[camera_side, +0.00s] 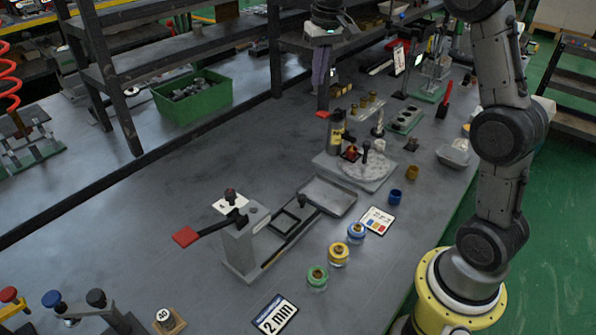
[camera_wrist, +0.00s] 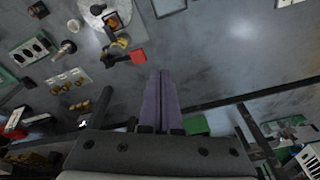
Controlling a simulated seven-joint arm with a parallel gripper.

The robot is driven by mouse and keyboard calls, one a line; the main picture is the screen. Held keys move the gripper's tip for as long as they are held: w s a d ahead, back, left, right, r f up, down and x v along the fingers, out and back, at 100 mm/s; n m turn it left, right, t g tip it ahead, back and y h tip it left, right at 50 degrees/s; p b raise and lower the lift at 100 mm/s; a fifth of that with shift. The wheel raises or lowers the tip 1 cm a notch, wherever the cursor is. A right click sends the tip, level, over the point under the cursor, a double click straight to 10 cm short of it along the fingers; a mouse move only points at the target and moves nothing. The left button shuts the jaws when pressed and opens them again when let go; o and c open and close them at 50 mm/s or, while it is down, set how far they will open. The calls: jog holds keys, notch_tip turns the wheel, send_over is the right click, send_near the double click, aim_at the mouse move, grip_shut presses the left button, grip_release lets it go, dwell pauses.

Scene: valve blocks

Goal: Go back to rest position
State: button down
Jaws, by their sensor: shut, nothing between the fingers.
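My gripper (camera_side: 320,84) hangs fingers-down over the back middle of the bench in the side view. In the wrist view its two purple fingers (camera_wrist: 161,74) lie side by side with no gap, shut and empty. A small red-ended part (camera_side: 322,114) shows just below the fingers in the side view. A red block on a dark lever (camera_wrist: 138,57) is just left of the fingertips in the wrist view. I cannot tell the gripper's exact height above the bench.
A dark shelf frame (camera_side: 105,75) and a green bin (camera_side: 193,97) stand left of my gripper. A valve fixture with a red handle (camera_side: 186,237) is in front. Green, yellow and blue rings (camera_side: 317,276) lie near the front edge. The left-middle bench is clear.

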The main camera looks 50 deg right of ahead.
jog(key=s+a+r+n+t, duration=0.1)
jog(key=s+a+r, duration=0.35)
jog(key=s, duration=0.25)
jog(key=s+a+r+n+t, duration=0.1)
jog(key=s+a+r+t, duration=0.15)
jog(key=s+a, duration=0.4)
jog(key=s+a+f+n, duration=0.2)
jog(key=s+f, duration=0.8)
jog(key=s, duration=0.5)
jog(key=shift+s+f+n, duration=0.15)
jog(key=shift+s+n, duration=0.1)
jog(key=shift+n, duration=0.25)
